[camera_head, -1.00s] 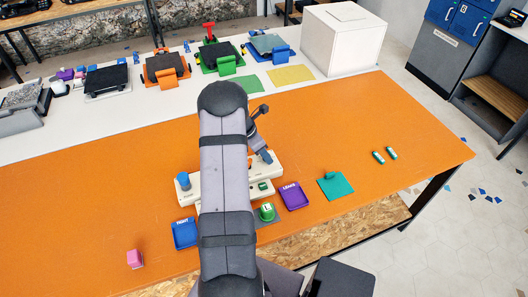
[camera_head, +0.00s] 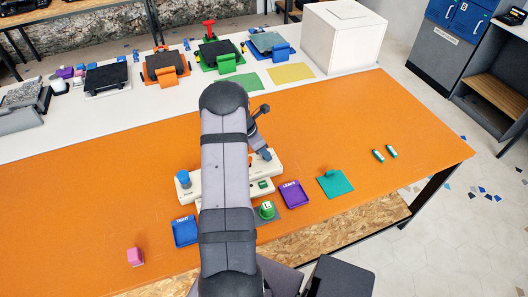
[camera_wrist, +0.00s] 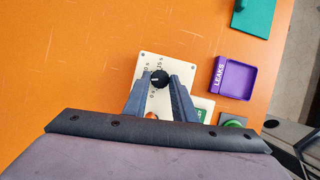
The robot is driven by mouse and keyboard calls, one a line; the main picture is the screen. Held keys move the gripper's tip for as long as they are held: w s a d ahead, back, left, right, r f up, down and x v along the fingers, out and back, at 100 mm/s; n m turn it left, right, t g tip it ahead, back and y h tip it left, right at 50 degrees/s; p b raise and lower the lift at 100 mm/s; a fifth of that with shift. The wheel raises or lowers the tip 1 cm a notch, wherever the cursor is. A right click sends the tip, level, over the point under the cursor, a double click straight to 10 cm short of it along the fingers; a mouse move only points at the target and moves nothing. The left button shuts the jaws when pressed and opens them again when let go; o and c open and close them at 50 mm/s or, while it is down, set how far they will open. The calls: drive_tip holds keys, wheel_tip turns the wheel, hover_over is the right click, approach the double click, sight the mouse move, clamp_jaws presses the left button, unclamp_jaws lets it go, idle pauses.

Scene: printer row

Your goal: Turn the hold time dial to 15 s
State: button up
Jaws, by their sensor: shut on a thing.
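The hold time dial is a small black round knob (camera_wrist: 160,78) on a cream panel (camera_wrist: 148,60) in the wrist view. Small printed labels surround it, and one reads 15 s. A pale mark shows on the knob, but it is too small to tell exactly which label it points at. My gripper (camera_wrist: 159,80) has one finger on each side of the knob and is shut on it. In the head view my gripper (camera_head: 264,155) is at the right end of the cream panel (camera_head: 190,191), and the dial is hidden there.
A blue knob (camera_head: 183,178) stands at the panel's left end. A blue tray (camera_head: 185,232), a purple LEAKS tray (camera_head: 294,194), a green round button (camera_head: 267,210) and a teal plate (camera_head: 335,184) lie near the panel.

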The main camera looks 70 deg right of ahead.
drive_tip(key=m+b, duration=0.1)
drive_tip(key=m+g, duration=0.1)
drive_tip(key=m, duration=0.1)
drive_tip(key=shift+w+d+f+y+b, duration=0.15)
drive_tip(key=shift+y+b, duration=0.15)
drive_tip(key=shift+b, duration=0.05)
drive_tip(key=m+b, duration=0.1)
drive_tip(key=m, duration=0.1)
drive_tip(key=m+y+b, duration=0.1)
drive_tip(key=shift+d+m+y, duration=0.15)
drive_tip(key=shift+m+y, duration=0.15)
drive_tip(key=shift+m, duration=0.1)
drive_tip(key=m+y+b, duration=0.1)
drive_tip(key=m, duration=0.1)
drive_tip(key=m+b, duration=0.1)
drive_tip(key=m, duration=0.1)
drive_tip(key=shift+d+m+g+y, duration=0.2)
drive_tip(key=shift+m+g+y, duration=0.1)
drive_tip(key=shift+m+y, duration=0.1)
drive_tip(key=shift+r+m, duration=0.2)
drive_tip(key=shift+m, duration=0.1)
drive_tip(key=o, duration=1)
drive_tip(key=shift+o, duration=0.2)
